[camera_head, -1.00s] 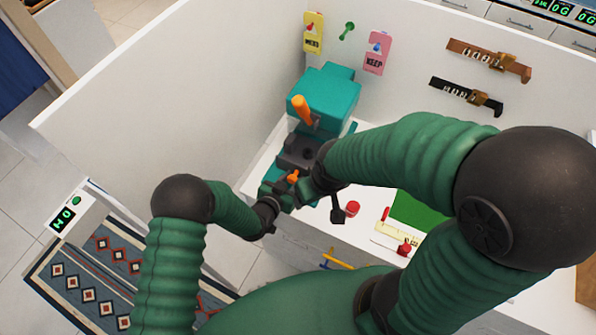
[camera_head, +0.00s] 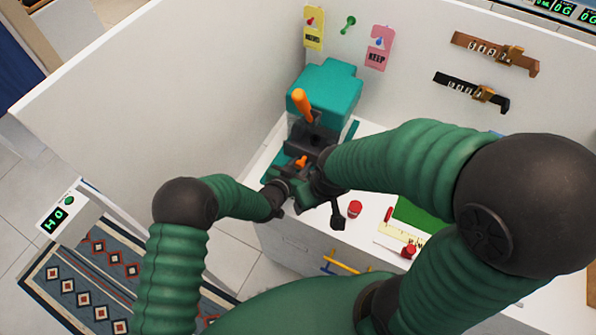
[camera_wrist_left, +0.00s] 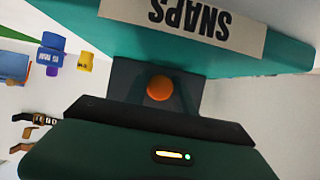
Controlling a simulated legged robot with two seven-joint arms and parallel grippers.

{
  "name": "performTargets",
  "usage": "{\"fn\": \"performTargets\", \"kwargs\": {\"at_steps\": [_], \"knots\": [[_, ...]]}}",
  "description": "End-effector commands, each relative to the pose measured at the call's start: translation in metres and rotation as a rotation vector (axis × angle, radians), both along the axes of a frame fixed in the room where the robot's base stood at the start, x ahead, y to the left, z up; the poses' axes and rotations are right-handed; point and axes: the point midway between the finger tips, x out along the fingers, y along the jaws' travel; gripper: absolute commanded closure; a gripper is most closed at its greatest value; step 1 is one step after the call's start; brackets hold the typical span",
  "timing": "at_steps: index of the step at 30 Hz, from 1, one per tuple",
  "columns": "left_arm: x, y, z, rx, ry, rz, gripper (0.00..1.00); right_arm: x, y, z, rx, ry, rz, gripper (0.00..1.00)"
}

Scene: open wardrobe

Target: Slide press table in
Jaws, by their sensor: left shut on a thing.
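The teal press (camera_head: 327,90) with an orange lever (camera_head: 301,103) stands on the white worktop by the back wall. Its dark press table (camera_head: 300,145) is at the front of the press, with an orange knob (camera_head: 301,162). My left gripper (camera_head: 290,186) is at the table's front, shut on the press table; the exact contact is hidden. In the left wrist view, the orange knob (camera_wrist_left: 158,88) shows on a dark part below the teal body labelled SNAPS (camera_wrist_left: 195,15). My right gripper (camera_head: 325,180) is close beside the left one; its fingers are unclear.
A red round item (camera_head: 355,208) and a yellow ruler (camera_head: 398,232) lie on the worktop (camera_head: 372,205) near a green mat (camera_head: 415,215). Yellow (camera_head: 313,27) and pink (camera_head: 379,48) tags and two calipers hang on the back wall. A side wall rises at the left.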

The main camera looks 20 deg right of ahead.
Motion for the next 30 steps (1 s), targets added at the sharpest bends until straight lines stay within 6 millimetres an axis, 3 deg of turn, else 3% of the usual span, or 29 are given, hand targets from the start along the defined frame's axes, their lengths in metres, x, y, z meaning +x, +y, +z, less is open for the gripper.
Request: {"fn": "performTargets", "kwargs": {"at_steps": [6,20,21,27,30], "knots": [[0.001,-0.001,-0.003,0.002,0.002,0.000,1.00,0.000,0.000,-0.004,0.000,0.000,0.000,0.28],[0.021,-0.027,-0.004,0.001,0.000,0.000,1.00,0.000,0.000,-0.033,0.000,0.000,0.000,0.28],[0.022,-0.028,-0.003,0.003,0.001,0.000,0.68,0.000,0.000,-0.033,0.000,0.000,0.000,0.28],[0.021,-0.027,-0.001,0.002,0.001,0.000,0.42,0.000,0.000,-0.030,0.000,0.000,0.000,0.28],[0.021,-0.027,0.000,0.001,0.000,0.000,0.42,0.000,0.000,-0.030,0.000,0.000,0.000,0.28]]}}
